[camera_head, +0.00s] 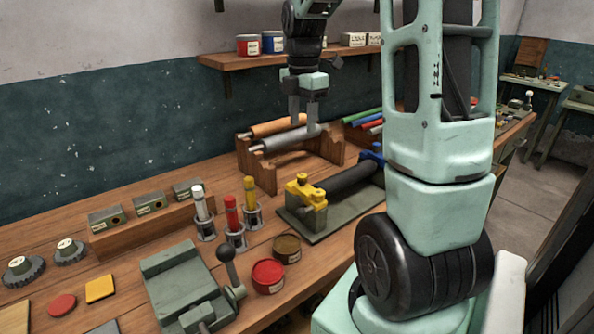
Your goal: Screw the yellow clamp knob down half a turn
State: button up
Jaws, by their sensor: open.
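The yellow clamp (314,197) sits at the left end of a dark roller (349,178) on a grey-green base plate (318,236). Its yellow knob (302,180) stands on top of the clamp. A blue clamp (372,157) is at the roller's far right end, partly hidden behind my arm. My gripper (305,108) points down with its fingers apart and nothing between them. It is above and behind the yellow clamp in the picture, in front of the roller rack.
A wooden rack (265,172) holds rollers behind the clamp. Cups with white, red and yellow handled tools (250,196) stand left of the base plate. Open red (267,277) and brown (287,248) tins and a grey vise (180,285) are nearer. A shelf (240,61) with tins hangs behind.

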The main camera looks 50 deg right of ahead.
aim_at(302, 175)
notch_tip(302, 175, down, 14)
jog(key=shift+f+p, duration=0.2)
jog(key=shift+p, duration=0.45)
jog(key=shift+c, duration=0.4)
jog(key=c, duration=0.9)
